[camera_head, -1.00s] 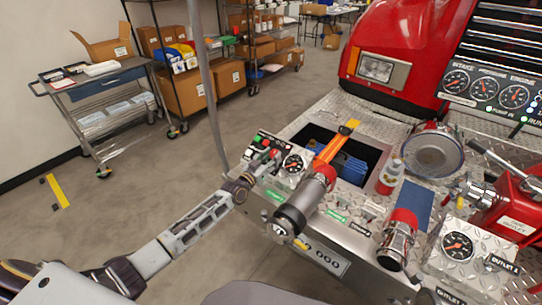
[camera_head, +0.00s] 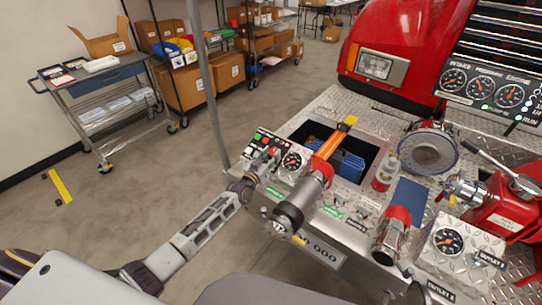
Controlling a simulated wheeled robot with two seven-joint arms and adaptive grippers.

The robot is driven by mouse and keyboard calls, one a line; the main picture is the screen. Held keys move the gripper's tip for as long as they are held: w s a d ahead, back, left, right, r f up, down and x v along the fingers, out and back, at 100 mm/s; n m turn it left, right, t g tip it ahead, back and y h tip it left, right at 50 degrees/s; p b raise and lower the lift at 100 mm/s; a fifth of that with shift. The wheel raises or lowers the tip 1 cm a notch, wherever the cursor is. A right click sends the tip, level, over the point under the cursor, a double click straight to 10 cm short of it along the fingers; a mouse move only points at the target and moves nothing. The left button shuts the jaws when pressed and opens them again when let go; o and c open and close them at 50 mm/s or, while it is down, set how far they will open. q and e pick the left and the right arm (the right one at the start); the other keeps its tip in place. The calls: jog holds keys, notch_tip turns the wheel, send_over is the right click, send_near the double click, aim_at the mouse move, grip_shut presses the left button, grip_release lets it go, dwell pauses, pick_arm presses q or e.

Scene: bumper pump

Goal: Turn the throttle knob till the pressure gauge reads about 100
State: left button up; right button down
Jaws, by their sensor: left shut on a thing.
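My left gripper (camera_head: 262,166) reaches in from the left to the small control panel (camera_head: 255,146) at the bumper's left end. It is shut on what appears to be the throttle knob, which the fingers mostly hide; a red part (camera_head: 274,152) shows at the fingertips. The panel at the upper right carries three round gauges under labels, the middle one being the pressure gauge (camera_head: 481,89). Its needle is too small to read surely. My right gripper is not in view.
A small gauge (camera_head: 293,160) sits just right of my left gripper. A grey and red nozzle (camera_head: 298,203) lies beside it, and an open bin (camera_head: 357,155) is behind. A bottle (camera_head: 385,172) and a red valve (camera_head: 503,205) stand farther right.

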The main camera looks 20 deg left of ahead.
pick_arm(q)
jog(key=shift+w+r, duration=0.1)
jog(key=shift+r, duration=0.1)
jog(key=o, duration=1)
jog(key=shift+f, duration=0.2)
jog(key=shift+s, duration=0.25)
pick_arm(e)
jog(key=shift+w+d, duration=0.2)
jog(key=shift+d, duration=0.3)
pick_arm(q)
jog(key=shift+s+a, duration=0.15)
jog(key=shift+s, duration=0.45)
jog(key=shift+v, duration=5.2)
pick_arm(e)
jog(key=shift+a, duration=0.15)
pick_arm(q)
jog(key=shift+a, duration=0.1)
